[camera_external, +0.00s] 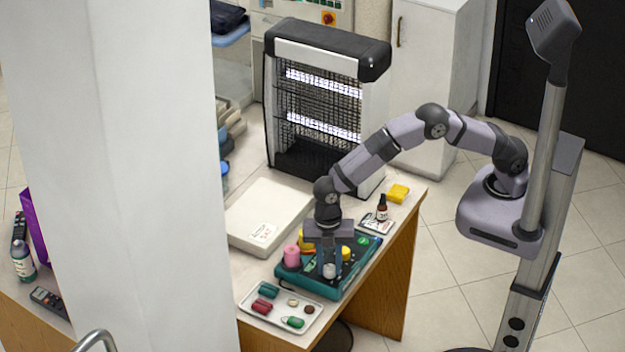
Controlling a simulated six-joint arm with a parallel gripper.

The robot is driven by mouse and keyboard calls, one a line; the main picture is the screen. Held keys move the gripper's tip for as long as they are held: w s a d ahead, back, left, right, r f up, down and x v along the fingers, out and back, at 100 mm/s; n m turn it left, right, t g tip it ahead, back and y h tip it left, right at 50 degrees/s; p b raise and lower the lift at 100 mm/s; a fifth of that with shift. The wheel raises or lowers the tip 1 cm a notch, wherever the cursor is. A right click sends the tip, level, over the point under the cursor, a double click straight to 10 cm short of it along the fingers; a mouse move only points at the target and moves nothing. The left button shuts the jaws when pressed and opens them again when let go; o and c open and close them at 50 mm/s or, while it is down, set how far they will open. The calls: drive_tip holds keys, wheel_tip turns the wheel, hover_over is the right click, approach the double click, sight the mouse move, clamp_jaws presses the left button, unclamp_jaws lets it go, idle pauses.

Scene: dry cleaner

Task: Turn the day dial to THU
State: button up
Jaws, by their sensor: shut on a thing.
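A teal and dark board (330,289) lies on the wooden desk, near its front edge. It carries a pink cylinder (291,256), yellow parts (306,241) partly behind my gripper, and a small light grey knob (329,271). The day letters and the dial's pointer are too small or hidden to read in this view.
A white tray (270,327) with red and green pieces sits in front of the board. A flat white case (247,234) lies to its left. A dropper bottle (382,208) and yellow block (398,193) stand behind right. A tall insect-lamp unit (372,118) and white pillar (140,180) rise nearby.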

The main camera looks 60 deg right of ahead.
drive_tip(key=m, duration=0.5)
drive_tip(key=shift+w+m, duration=0.1)
drive_tip(key=shift+m, duration=0.2)
drive_tip(key=m, duration=0.5)
drive_tip(key=shift+m, duration=0.3)
drive_tip(key=m, duration=0.5)
drive_tip(key=shift+r+y, duration=0.1)
drive_tip(key=shift+y, duration=0.2)
drive_tip(key=shift+w+m, duration=0.1)
drive_tip(key=shift+m, duration=2.3)
drive_tip(key=o, duration=1.1)
drive_tip(key=shift+d, duration=0.1)
drive_tip(key=shift+c, duration=0.2)
